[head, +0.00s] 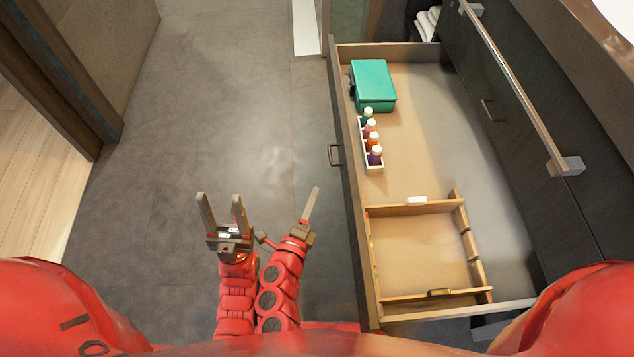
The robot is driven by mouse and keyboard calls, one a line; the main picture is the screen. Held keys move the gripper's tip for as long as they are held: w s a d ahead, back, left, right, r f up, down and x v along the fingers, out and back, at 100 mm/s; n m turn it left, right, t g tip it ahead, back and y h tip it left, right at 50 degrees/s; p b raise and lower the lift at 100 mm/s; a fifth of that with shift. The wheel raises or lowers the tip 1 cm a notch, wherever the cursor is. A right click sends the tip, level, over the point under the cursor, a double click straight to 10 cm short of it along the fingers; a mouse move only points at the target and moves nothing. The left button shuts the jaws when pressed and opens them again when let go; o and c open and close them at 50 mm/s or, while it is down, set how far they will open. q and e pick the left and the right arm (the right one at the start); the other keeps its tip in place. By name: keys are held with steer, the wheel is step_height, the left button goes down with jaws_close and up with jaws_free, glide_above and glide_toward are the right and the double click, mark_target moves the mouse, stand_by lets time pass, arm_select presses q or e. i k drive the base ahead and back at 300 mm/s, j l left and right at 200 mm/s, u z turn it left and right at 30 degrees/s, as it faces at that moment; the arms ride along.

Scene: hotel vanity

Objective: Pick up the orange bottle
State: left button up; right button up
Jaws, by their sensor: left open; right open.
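The orange bottle (373,142) has a white cap and stands upright in a narrow pale rack (375,169) inside the open drawer, along its left wall. It stands in a row between a pink bottle (370,129) and a purple bottle (376,157). Its lower part is hidden by the rack. My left gripper (219,198) is open and empty over the floor, left of the drawer. My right gripper (311,204) is beside it, nearer the drawer, seen mostly edge-on; it is open, empty and apart from the bottle.
A green bottle (367,115) stands at the rack's far end. A teal box (374,84) lies behind it. The drawer's left wall (350,190) stands between my grippers and the bottles. A wooden divider (410,209) crosses the nearer drawer. The drawer's right side is clear.

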mark_target(372, 140)
steer(key=k+j, duration=0.2)
steer(key=k, duration=0.3)
steer(key=k+j, duration=0.25)
steer(key=k, duration=0.2)
